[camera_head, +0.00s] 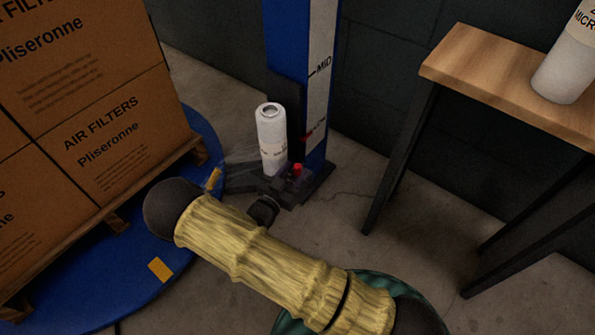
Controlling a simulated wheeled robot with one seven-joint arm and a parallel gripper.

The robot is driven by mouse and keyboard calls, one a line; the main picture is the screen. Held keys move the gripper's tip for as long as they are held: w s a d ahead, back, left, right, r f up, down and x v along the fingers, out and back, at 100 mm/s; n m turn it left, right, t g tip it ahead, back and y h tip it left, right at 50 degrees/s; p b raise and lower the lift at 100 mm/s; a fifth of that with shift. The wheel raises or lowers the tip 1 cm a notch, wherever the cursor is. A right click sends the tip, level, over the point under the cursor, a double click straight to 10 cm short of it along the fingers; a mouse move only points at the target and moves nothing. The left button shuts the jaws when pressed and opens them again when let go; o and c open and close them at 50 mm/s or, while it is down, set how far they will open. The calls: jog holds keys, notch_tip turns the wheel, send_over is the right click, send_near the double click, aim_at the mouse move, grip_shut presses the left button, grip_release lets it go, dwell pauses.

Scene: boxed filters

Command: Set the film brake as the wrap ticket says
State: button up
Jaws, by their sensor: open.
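A blue wrapper mast (284,45) stands at the back with a grey scale strip (319,90) marked "MID" and a small red mark lower down. At its foot is a dark film carriage (245,180) with an upright white film roll (271,135) on it. A red knob or button (297,169) sits right of the roll's base. A dark rounded part (263,210) shows just below the carriage; I cannot tell whether it is the brake. My yellow-sleeved arm crosses in front, and my gripper does not show. No wrap ticket can be made out.
Stacked "AIR FILTERS Pliseronne" cartons (105,140) stand on a wooden pallet (110,205) on a blue turntable (135,285). A wooden table (475,65) at right holds another white roll (565,70), its label cut off. Concrete floor lies between mast and table.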

jog(key=shift+b+x, duration=0.35)
jog(key=shift+x, duration=1)
grip_shut()
jog(key=c, duration=0.9)
grip_release()
jog(key=shift+m+h, duration=0.3)
jog(key=shift+h, duration=0.1)
jog(key=shift+m+g+h+p, duration=0.35)
jog(key=shift+m+g+h, duration=0.95)
jog(key=shift+g+h, duration=0.3)
jog(key=o, duration=0.9)
